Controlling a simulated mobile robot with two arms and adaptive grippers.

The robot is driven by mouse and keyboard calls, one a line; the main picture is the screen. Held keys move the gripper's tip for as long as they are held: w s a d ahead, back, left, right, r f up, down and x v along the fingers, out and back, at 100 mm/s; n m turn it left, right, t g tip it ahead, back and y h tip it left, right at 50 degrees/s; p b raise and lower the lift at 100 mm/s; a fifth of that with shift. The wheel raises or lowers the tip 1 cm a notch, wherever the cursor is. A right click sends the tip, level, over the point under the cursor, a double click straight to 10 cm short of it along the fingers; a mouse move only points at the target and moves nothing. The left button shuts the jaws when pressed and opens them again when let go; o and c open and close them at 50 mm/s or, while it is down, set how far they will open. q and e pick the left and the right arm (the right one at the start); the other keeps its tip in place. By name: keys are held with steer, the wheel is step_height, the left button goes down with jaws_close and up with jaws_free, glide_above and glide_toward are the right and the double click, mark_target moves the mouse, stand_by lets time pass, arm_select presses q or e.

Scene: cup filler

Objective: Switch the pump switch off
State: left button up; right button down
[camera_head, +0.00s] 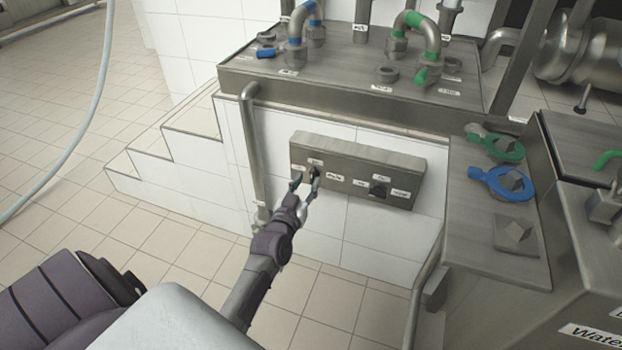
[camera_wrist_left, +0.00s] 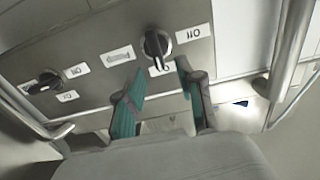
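A grey metal switch box (camera_head: 345,155) on the white tiled wall carries two black rotary knobs with white labels. The left knob (camera_head: 315,172) is at my left gripper (camera_head: 305,187); the right knob (camera_head: 379,189) is apart from it. I cannot read which label says pump. In the left wrist view the near knob (camera_wrist_left: 157,43) has its grip upright in the picture, with an "Off" label (camera_wrist_left: 194,33) beside it. My left gripper's teal fingers (camera_wrist_left: 160,82) are open and empty, apart, just short of this knob. The other knob (camera_wrist_left: 47,80) is at the left. My right gripper is not in view.
A metal counter (camera_head: 345,75) with blue-marked and green-marked pipes juts out above the box. A vertical pipe (camera_head: 255,150) runs down left of it. A steel cabinet (camera_head: 480,230) with green and blue handles stands at the right.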

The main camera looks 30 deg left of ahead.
mark_target(311, 175)
arm_select(q)
steer(key=shift+b+x, duration=0.3)
steer(key=shift+x, duration=1.45)
jaws_close()
